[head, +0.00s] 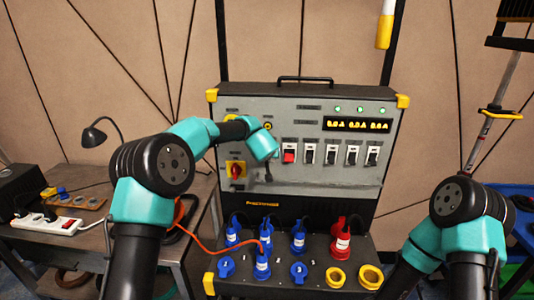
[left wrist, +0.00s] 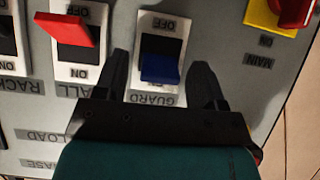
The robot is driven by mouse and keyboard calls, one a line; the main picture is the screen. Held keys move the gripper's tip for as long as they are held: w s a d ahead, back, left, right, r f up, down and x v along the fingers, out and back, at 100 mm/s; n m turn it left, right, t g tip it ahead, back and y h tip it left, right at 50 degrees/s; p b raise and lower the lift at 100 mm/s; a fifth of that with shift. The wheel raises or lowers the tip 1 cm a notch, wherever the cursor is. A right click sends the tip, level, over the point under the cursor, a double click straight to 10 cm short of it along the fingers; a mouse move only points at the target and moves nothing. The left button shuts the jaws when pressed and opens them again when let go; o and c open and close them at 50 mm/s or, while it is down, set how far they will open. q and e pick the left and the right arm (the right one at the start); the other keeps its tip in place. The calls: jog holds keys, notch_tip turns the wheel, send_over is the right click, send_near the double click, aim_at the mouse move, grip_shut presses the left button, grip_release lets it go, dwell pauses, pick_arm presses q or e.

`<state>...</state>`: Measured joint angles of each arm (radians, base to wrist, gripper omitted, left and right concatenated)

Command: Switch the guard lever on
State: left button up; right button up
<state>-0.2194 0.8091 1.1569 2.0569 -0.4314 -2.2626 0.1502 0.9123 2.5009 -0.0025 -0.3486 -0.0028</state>
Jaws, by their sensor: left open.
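The guard lever (left wrist: 160,69) is blue on a white plate in the left wrist view, which sees the panel upside down. It lies at the plate's end nearest the GUARD label (left wrist: 153,99). In the head view my left gripper (head: 268,172) is at the panel (head: 345,182) and hides the guard lever. My right arm shows at the right, but its gripper is out of sight.
Beside the guard lever is the red wall lever (left wrist: 66,29), lying toward OFF with ON visible. The red main knob (left wrist: 295,12) is on the other side. More switches (head: 352,154) line the panel. Below are blue and red plugs (head: 342,240) and an orange cable (head: 205,244).

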pick_arm(q)
jog(key=v, duration=1.7)
jog(key=shift+s, duration=0.15)
jog(key=shift+r, duration=0.15)
jog(key=s+a+f+g, duration=0.1)
jog(key=s+a+f, duration=0.3)
jog(key=f, duration=0.7)
jog(key=s+a+f+g, duration=0.25)
jog(key=a+f, duration=0.25)
jog(key=f, duration=0.7)
jog(key=s+a+f, duration=0.4)
jog(key=f, duration=0.7)
jog(key=s+f+n+g+h, duration=0.1)
jog(key=s+f+g+h, duration=0.1)
jog(key=s+f, duration=0.6)
jog(key=s+a+f+g+h, duration=0.1)
jog(key=s+f+g, duration=0.4)
jog(key=s, duration=1.1)
notch_tip(320, 180, down, 3)
jog(key=shift+a+r+n+h, duration=0.1)
jog(key=shift+a+n+h, duration=0.05)
jog(key=shift+n+h, duration=0.25)
